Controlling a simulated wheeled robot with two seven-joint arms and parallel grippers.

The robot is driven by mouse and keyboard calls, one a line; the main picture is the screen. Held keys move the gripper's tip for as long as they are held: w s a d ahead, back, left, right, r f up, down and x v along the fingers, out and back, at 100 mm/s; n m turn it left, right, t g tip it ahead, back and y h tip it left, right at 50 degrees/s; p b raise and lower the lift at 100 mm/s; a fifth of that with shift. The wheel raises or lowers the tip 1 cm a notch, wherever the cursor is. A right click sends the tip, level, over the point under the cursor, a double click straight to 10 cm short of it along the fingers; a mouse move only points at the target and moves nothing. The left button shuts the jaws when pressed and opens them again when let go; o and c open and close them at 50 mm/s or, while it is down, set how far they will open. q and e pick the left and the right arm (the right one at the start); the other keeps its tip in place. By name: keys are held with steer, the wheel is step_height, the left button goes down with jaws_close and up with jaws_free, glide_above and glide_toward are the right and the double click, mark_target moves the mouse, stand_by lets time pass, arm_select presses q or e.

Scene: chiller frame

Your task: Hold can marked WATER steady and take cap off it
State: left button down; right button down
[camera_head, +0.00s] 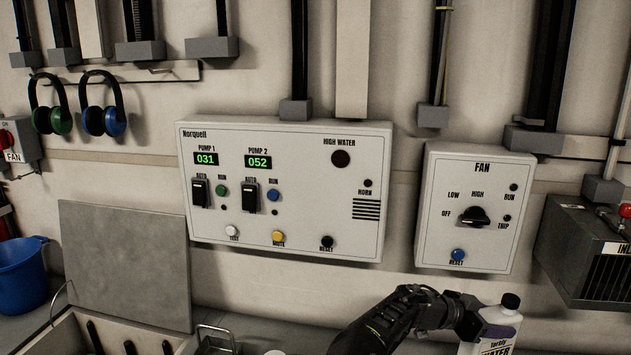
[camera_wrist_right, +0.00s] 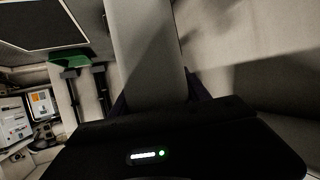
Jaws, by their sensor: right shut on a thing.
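The can marked WATER (camera_head: 496,338) is a pale bottle-shaped container at the bottom right of the head view. Its lower part is cut off by the frame edge. A dark cap (camera_head: 510,301) sits on its top. My right gripper (camera_head: 474,324) is at the can's left side, below the cap, and is shut on the can. In the right wrist view a pale smooth surface (camera_wrist_right: 146,50), seemingly the can's side, stands in front of the dark gripper body. The fingertips are mostly hidden. My left gripper is in neither view.
On the wall are a pump panel (camera_head: 285,219), a FAN box (camera_head: 474,208) and a grey finned unit (camera_head: 590,250) right of the can. A grey board (camera_head: 125,262) leans on the wall above an open tray (camera_head: 60,330). A blue bucket (camera_head: 20,278) is at far left.

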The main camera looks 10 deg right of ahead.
steer(key=s+a+n+t+y+p, duration=0.1)
steer(key=a+n+t+y, duration=0.5)
steer(key=a, duration=0.7)
steer(key=s+a+r+n+t+y+p, duration=0.1)
steer(key=a+n+t+y+p, duration=0.2)
steer(key=a+n+t+y, duration=0.3)
steer(key=a+n+y, duration=0.1)
steer(key=a+n, duration=0.3)
steer(key=a, duration=0.3)
steer(key=shift+r+n, duration=0.2)
steer(key=shift+n, duration=0.2)
steer(key=shift+s+a+f, duration=0.1)
